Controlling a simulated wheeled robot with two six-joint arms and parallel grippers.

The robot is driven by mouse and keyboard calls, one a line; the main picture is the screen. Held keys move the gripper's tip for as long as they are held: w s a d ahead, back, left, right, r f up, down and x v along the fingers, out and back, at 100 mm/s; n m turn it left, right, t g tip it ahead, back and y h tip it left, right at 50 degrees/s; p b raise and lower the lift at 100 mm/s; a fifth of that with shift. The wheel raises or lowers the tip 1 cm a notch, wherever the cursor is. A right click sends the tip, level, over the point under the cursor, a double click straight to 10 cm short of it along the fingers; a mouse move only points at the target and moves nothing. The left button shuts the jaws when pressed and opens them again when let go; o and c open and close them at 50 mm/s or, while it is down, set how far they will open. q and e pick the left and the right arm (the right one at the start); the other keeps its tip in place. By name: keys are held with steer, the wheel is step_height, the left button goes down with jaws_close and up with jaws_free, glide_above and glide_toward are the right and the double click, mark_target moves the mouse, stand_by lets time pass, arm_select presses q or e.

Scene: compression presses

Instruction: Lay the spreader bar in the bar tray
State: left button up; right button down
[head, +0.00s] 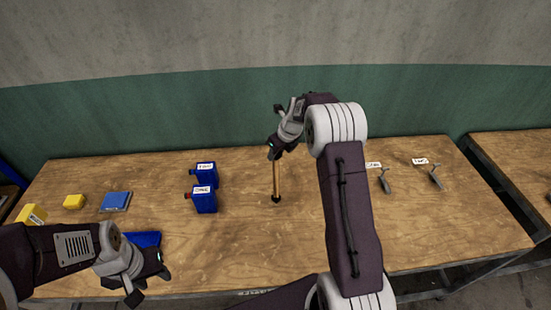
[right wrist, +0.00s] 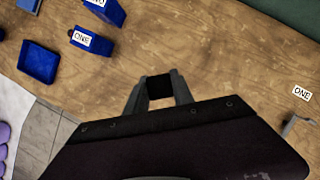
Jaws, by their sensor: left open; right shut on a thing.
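The spreader bar (head: 276,180) is a thin tan rod with a dark lower end. It hangs upright from my right gripper (head: 275,150), which is shut on its upper part. The lower end is at or just above the table; I cannot tell if it touches. In the right wrist view a black end of the bar (right wrist: 160,86) shows between the fingers. A shallow blue tray, seemingly the bar tray (head: 142,239), lies near the table's front left, partly hidden by my left arm. It shows empty in the right wrist view (right wrist: 38,62). My left gripper (head: 150,285) is open and empty in front of it.
Two blue canisters, one labelled ONE (head: 204,200) and one behind (head: 206,170), stand between bar and tray. A blue square block (head: 116,201) and yellow blocks (head: 74,201) are at left. Grey metal pieces (head: 384,182) with labels stand at right. The table's middle front is clear.

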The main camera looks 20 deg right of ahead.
steer(key=shift+s, duration=0.35)
step_height(320, 180, down, 4)
steer(key=shift+d+r+p, duration=0.1)
steer(key=shift+r+p, duration=0.05)
steer(key=shift+p, duration=0.45)
steer(key=shift+w+f, duration=0.2)
steer(key=shift+w, duration=0.15)
steer(key=shift+s, duration=0.25)
steer(key=c, duration=1.1)
jaws_free()
steer(key=shift+s, duration=0.1)
arm_select(q)
steer(key=shift+s+r, duration=0.15)
steer(key=shift+r, duration=0.4)
arm_select(e)
steer(key=shift+w, duration=0.2)
